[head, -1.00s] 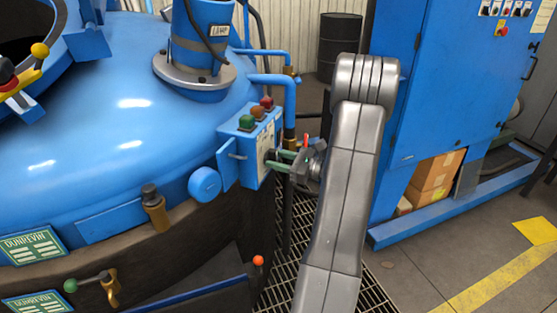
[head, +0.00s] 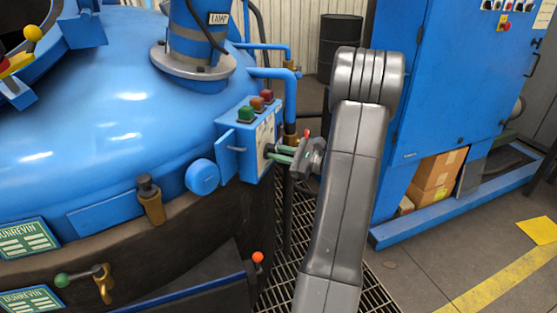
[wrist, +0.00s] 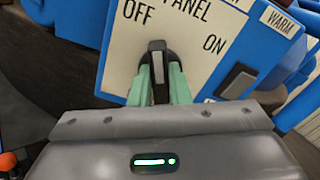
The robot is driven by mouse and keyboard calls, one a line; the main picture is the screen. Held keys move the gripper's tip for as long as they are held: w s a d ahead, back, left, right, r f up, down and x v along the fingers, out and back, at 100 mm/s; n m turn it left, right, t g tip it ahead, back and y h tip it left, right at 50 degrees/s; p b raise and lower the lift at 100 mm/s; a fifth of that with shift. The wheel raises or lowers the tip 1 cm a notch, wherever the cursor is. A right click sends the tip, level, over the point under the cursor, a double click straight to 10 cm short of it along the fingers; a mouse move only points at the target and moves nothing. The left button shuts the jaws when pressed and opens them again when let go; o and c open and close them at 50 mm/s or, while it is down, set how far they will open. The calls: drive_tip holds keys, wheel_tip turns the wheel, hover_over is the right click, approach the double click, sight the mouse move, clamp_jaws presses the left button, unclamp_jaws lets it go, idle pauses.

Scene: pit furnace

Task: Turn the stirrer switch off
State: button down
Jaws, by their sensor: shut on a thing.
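The control panel box (head: 250,143) is blue and stands on the side of the blue furnace. Its white face (wrist: 122,55) shows in the wrist view with the words OFF, ON and PANEL. The switch (wrist: 157,47) is a black knob with a grey pointer, which points between OFF and ON, nearer OFF. My gripper (wrist: 158,84) has its green fingers shut on this knob, one on each side. In the head view my gripper (head: 280,154) reaches the panel face from the right. The lower part of the knob is hidden by the fingers.
A grey rectangular part (wrist: 236,80) sits below ON. A blue cabinet (head: 435,90) stands to the right, and floor grating (head: 285,270) lies below.

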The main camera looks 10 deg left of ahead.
drive_tip(key=shift+f+n+b, duration=0.1)
drive_tip(key=shift+n+b, duration=1.65)
drive_tip(key=shift+n, duration=0.05)
drive_tip(key=c, duration=1.4)
unclamp_jaws()
drive_tip(key=shift+o, duration=0.2)
drive_tip(key=s+d, duration=0.2)
drive_tip(key=d, duration=1.1)
drive_tip(key=shift+s+d+p, duration=0.25)
drive_tip(key=shift+d+p, duration=0.1)
drive_tip(key=shift+p, duration=0.1)
